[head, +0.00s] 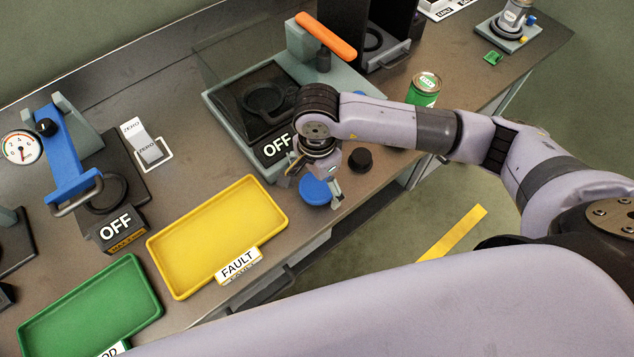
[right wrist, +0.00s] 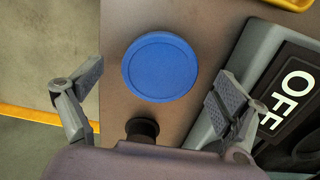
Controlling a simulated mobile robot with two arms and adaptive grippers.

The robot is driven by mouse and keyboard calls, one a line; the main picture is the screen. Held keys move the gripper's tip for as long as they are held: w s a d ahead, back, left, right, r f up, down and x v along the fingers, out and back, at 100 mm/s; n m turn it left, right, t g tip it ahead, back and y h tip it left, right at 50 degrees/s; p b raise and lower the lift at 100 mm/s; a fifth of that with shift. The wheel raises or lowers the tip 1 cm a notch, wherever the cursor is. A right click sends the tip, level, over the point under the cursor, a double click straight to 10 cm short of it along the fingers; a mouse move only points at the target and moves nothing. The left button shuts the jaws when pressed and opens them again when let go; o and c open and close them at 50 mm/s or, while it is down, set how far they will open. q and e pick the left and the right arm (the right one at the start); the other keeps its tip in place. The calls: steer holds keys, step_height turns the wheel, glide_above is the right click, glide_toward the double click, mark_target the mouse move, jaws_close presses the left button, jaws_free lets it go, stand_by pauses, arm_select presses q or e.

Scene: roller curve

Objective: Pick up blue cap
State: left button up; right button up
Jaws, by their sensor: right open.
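The blue cap (head: 316,190) is a round disc lying on the brown bench top near its front edge. In the right wrist view the cap (right wrist: 160,67) lies flat, ahead of my fingertips and between their lines. My right gripper (head: 314,187) is above the cap and partly covers it in the head view. In the right wrist view its two fingers (right wrist: 160,85) are wide apart and empty, with the cap not touched as far as I can see. My left gripper is not in view.
A yellow FAULT tray (head: 183,283) and a green tray (head: 84,346) stand left of the cap. A machine with an OFF sign (head: 278,147) is close behind it. A small black knob (head: 360,160) and a green can (head: 424,90) stand to the right.

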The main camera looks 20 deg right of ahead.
steer(key=c, duration=0.9)
steer(key=shift+r, duration=0.1)
